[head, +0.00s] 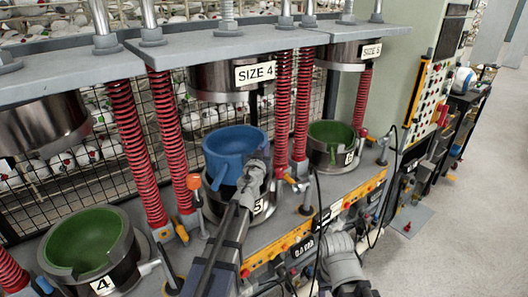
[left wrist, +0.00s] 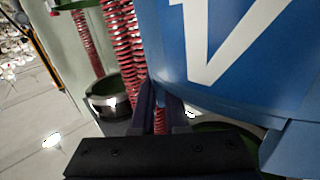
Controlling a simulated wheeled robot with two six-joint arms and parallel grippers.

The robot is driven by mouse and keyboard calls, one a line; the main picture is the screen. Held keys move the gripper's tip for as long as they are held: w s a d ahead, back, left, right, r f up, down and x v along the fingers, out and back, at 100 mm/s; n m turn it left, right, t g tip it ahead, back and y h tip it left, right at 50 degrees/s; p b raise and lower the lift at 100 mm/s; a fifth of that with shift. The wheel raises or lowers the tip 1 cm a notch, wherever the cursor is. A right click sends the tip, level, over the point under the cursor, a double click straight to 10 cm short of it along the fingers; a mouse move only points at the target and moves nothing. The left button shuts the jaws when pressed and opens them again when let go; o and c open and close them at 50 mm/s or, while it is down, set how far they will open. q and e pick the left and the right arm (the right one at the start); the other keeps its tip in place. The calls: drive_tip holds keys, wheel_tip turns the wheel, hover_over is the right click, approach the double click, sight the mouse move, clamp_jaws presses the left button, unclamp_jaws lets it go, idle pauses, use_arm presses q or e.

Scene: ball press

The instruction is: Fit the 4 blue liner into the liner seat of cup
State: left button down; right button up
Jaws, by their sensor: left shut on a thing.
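The blue liner (head: 232,148) is held up above the middle cup, marked 5 (head: 222,207); the liner hides much of that cup's opening. My left gripper (head: 258,160) is shut on the liner's near right side. In the left wrist view the liner (left wrist: 235,60) fills the upper right with part of a large white mark, and my left gripper (left wrist: 160,105) pinches its edge. Cup 4 (head: 120,270) stands at the lower left with a green liner (head: 88,240) in it.
Cup 6 (head: 332,158), with a green inside, stands to the right. Red springs (head: 170,130) rise between the stations. A SIZE 4 press head (head: 230,78) hangs above the blue liner. Floor to the right (head: 450,200) is mostly clear.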

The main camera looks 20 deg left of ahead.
use_arm(q)
drive_tip(key=shift+s, duration=0.1)
idle(0.3)
drive_tip(key=shift+f+m+b, duration=0.3)
drive_tip(key=shift+f+b, duration=0.05)
drive_tip(key=shift+b, duration=0.05)
drive_tip(key=shift+f+b, duration=0.6)
drive_tip(key=shift+f, duration=0.2)
idle(0.3)
drive_tip(key=shift+f+b, duration=1.45)
drive_tip(key=shift+b, duration=0.2)
drive_tip(key=shift+f, duration=0.15)
drive_tip(key=shift+f+b, duration=1.5)
drive_tip(key=shift+b, duration=0.15)
drive_tip(key=shift+f, duration=0.2)
